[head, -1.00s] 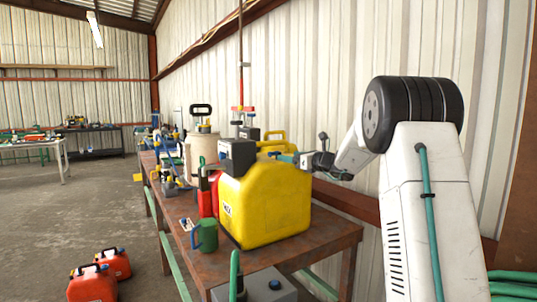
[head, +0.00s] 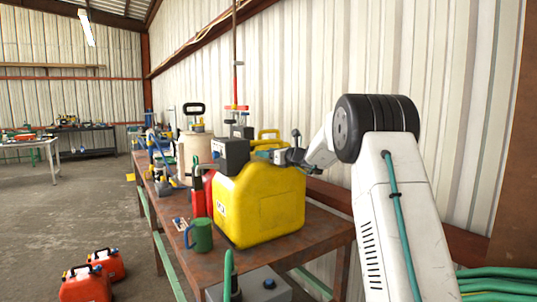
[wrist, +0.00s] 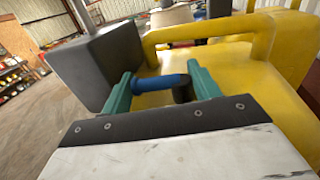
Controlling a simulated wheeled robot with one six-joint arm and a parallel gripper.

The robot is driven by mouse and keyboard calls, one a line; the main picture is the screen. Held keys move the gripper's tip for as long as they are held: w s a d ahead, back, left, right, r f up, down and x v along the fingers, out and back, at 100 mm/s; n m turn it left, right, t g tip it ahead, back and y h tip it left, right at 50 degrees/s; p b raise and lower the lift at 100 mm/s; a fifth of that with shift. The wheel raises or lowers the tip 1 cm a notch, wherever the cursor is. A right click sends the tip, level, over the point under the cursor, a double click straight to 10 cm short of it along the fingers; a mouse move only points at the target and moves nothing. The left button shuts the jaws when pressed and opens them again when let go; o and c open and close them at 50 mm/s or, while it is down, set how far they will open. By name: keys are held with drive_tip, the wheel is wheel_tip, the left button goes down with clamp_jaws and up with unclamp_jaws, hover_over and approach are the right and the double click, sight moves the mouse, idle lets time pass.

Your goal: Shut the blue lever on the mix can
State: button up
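The yellow mix can (head: 265,205) stands upright on the rusty table, with "MIX" lettering on its left side. It fills much of the wrist view (wrist: 262,75). A blue lever (wrist: 162,82) on a dark mount shows on its top in the wrist view. My gripper (wrist: 160,72) is open, its two teal fingers apart with the lever lying between them, close to the left finger. I cannot tell whether the finger touches it. In the head view my gripper (head: 267,153) is at the can's top, and the lever is hidden.
A dark grey block (wrist: 97,62) sits left of the fingers, by the can's yellow handle (wrist: 205,30). A green mug (head: 201,234) and a red can (head: 197,197) stand beside the mix can. The table's (head: 325,232) right front corner is bare. Red cans (head: 86,288) stand on the floor.

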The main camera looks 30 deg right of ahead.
drive_tip(key=shift+a, duration=0.1)
drive_tip(key=shift+c, duration=0.4)
drive_tip(key=shift+h, duration=0.3)
drive_tip(key=shift+w+a+m+h, duration=0.15)
drive_tip(key=shift+m+h, duration=0.15)
drive_tip(key=shift+m, duration=0.1)
drive_tip(key=shift+w+m+t+h, duration=0.2)
drive_tip(key=shift+m+t+h, duration=0.2)
drive_tip(key=shift+m+h, duration=1.1)
drive_tip(key=shift+n+h, duration=0.3)
